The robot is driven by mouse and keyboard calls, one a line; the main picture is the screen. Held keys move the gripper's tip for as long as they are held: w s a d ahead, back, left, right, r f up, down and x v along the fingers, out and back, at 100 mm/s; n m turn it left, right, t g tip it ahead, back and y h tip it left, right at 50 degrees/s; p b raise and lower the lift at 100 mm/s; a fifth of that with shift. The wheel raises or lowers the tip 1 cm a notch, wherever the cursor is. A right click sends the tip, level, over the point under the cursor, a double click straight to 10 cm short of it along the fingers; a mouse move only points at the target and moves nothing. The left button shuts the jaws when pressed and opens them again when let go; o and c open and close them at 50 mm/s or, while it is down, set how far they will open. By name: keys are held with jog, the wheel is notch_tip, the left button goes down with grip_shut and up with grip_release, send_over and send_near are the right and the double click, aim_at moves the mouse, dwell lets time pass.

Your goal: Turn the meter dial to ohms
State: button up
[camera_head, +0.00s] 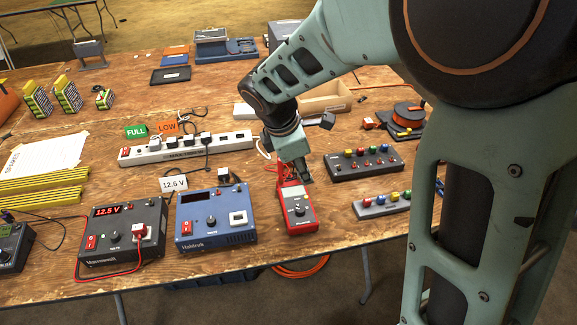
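The red multimeter (308,221) lies on the wooden table near its front edge, with a dark screen in its upper part. Its round dial (299,209) sits at the middle of the face; its markings are too small to read. Red leads come from the meter's far end. My gripper (303,178) points down at the far end of the meter, beyond the dial and apart from it. The fingertips are small and dark here, and their gap is not clear. I cannot tell whether they touch the meter or leads.
A blue power unit (216,237) stands left of the meter, with a black unit (124,252) reading 12.5 V beyond it. A black button box (363,162) and a grey box with coloured knobs (383,203) are at right. A power strip (185,150) lies behind.

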aim_at(300, 209)
jog(key=s+a+f+n, duration=0.3)
jog(key=s+a+n, duration=0.1)
jog(key=s, duration=0.1)
jog(key=shift+g+h, duration=0.4)
jog(key=shift+h, duration=0.1)
jog(key=b+x, duration=0.2)
jog(key=x, duration=0.8)
jog(key=shift+w+d+f, duration=0.1)
jog(key=shift+w+d, duration=0.05)
jog(key=shift+c, duration=0.3)
grip_shut()
